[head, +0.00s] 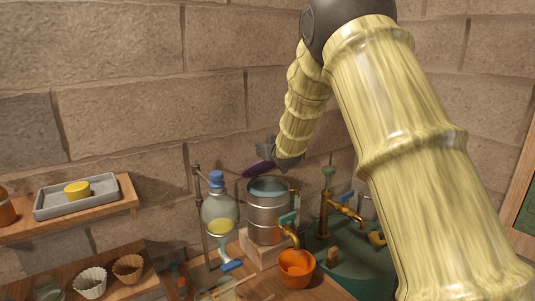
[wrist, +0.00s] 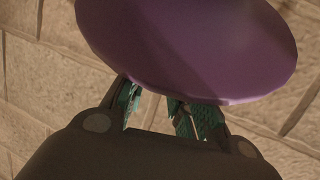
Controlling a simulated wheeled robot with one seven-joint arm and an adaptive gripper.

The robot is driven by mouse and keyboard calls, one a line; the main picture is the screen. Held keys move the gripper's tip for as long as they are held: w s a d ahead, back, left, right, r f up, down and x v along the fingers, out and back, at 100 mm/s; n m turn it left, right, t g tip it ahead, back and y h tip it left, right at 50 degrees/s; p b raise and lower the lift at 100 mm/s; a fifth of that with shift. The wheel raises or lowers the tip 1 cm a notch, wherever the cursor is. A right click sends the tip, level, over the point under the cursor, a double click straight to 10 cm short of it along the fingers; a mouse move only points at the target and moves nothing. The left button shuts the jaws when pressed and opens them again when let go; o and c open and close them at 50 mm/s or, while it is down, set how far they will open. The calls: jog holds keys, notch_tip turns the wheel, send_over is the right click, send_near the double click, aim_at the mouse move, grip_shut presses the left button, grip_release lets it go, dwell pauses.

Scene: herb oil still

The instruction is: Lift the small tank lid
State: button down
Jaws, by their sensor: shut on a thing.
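The small tank lid (wrist: 190,45) is a round purple disc and fills the top of the wrist view. In the head view the lid (head: 257,169) shows as a tilted purple disc above the tank's rim. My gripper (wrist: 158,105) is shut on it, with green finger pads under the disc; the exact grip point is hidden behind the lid. In the head view my gripper (head: 283,158) is grey and sits above and right of the tank. The small metal tank (head: 264,215) is a ribbed cylinder with its top open, and the lid is clear of it.
A glass flask (head: 220,212) with yellow liquid and a blue stopper stands left of the tank. An orange cup (head: 297,268) stands in front under a brass tap. A green basin (head: 350,259) with brass taps is at right. A brick wall is close behind.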

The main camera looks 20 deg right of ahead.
jog(key=shift+s+a+f, duration=0.1)
jog(key=shift+a+f, duration=0.15)
jog(key=shift+f, duration=0.45)
dwell(0.6)
jog(key=c, duration=1.5)
grip_release()
jog(key=o, duration=0.3)
jog(key=shift+w+a, duration=0.15)
jog(key=shift+w, duration=0.1)
jog(key=shift+w+a+f, duration=0.1)
jog(key=shift+w, duration=0.15)
jog(key=shift+d, duration=0.25)
jog(key=shift+s+d+r, duration=0.2)
jog(key=shift+s+r, duration=0.25)
jog(key=shift+s, duration=0.15)
jog(key=v, duration=1)
jog(key=shift+s+a, duration=0.25)
jog(key=shift+s, duration=0.05)
jog(key=shift+f, duration=0.1)
